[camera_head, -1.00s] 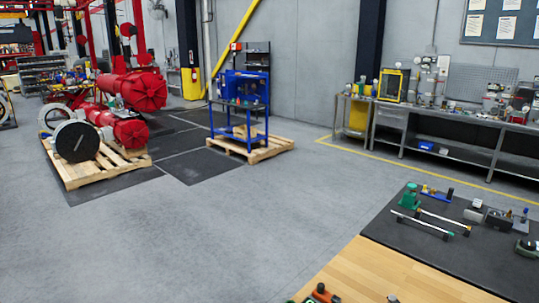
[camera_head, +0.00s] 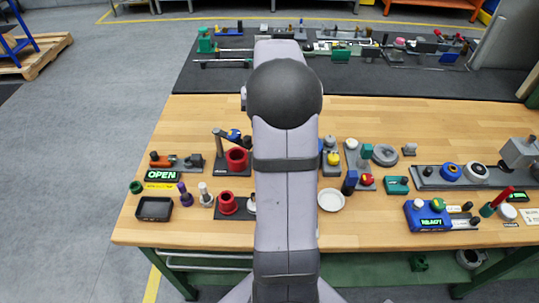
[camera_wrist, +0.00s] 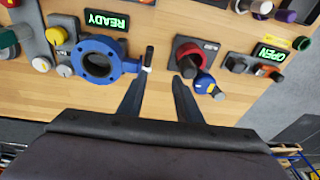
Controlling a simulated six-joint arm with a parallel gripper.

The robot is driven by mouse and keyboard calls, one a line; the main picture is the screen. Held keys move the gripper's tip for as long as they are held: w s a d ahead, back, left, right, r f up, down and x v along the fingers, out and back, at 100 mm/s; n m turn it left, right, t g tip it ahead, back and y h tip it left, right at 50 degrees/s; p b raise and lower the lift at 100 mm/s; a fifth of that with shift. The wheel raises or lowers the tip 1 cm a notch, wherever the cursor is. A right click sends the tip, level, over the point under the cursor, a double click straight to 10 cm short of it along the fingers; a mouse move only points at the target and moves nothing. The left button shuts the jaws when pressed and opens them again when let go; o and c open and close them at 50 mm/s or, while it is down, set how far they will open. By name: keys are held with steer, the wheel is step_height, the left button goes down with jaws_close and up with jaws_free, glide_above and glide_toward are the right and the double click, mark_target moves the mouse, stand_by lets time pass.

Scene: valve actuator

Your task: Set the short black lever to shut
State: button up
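A short black lever (camera_wrist: 149,57) stands at the right side of a blue ring-shaped valve (camera_wrist: 97,60) in the wrist view. A green-lit READY display (camera_wrist: 107,20) is beside this valve. My gripper (camera_wrist: 161,76) is open and empty, its two dark fingers pointing toward the bench. The lever shows just beyond the left fingertip; I cannot tell whether they touch. In the head view, my arm covers this part of the bench, and I cannot make out the lever or this valve there.
A red ring-shaped valve (camera_wrist: 194,58) with a blue part is close to the right finger. An OPEN display (camera_wrist: 270,53) is further right. A yellow knob (camera_wrist: 56,36) stands left. In the head view, a white dish (camera_head: 331,200) and another READY display (camera_head: 431,224) are right of my arm.

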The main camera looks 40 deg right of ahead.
steer(key=shift+s+d+f+m+y+p, duration=0.1)
steer(key=shift+s+f+m+y+p, duration=0.25)
steer(key=shift+f, duration=1.4)
steer(key=shift+s+d+f+m+y+p, duration=0.1)
steer(key=shift+s+f+m+y+p, duration=0.25)
steer(key=shift+f, duration=1.4)
steer(key=shift+s+d+f+m+y+p, duration=0.2)
steer(key=shift+f+m+y, duration=0.3)
steer(key=shift+f, duration=1.25)
steer(key=shift+a, duration=0.1)
jaws_close()
